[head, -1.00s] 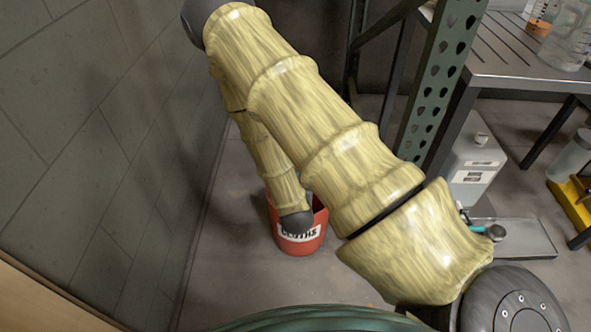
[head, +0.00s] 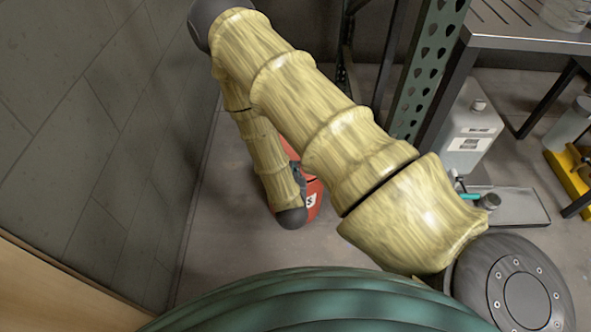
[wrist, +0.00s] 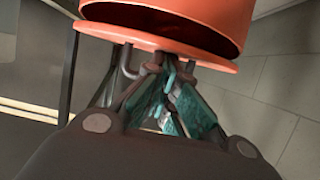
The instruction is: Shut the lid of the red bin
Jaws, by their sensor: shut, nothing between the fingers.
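The red bin (head: 312,190) stands on the floor beyond my arm in the head view, mostly hidden by it. Part of its white label shows at the front. A red piece (head: 290,150), apparently the lid, shows above and behind the body, so the lid looks raised. In the wrist view the red bin (wrist: 205,12) fills the top, with a dark gap above a thin red rim. I cannot tell lid from body there. My gripper (wrist: 170,70) is shut and empty, its teal-padded fingers close to that rim. Contact is unclear. The head view hides the fingers.
A grey wall (head: 70,130) stands close on the left. A green perforated rack post (head: 425,85) and a metal table (head: 520,40) are on the right. A white jug (head: 468,135) and a floor tray (head: 515,207) stand below. Bare floor lies around the bin.

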